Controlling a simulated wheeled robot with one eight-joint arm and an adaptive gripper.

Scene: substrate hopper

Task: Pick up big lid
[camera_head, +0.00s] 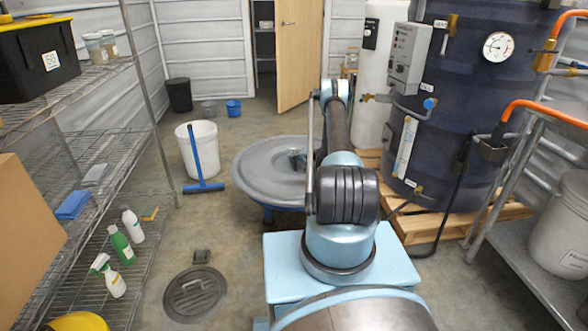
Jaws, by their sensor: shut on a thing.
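The big lid (258,178) is a wide, round grey disc with raised rings, left of my arm near the middle of the view. The lid's right part is hidden by my arm. It lies roughly level; whether it is clear of what is under it cannot be told.
A white bucket (202,150) and blue squeegee (204,187) stand left of the lid. Wire shelves (90,168) line the left. A dark tank (455,110) on a wooden pallet (425,222) stands right.

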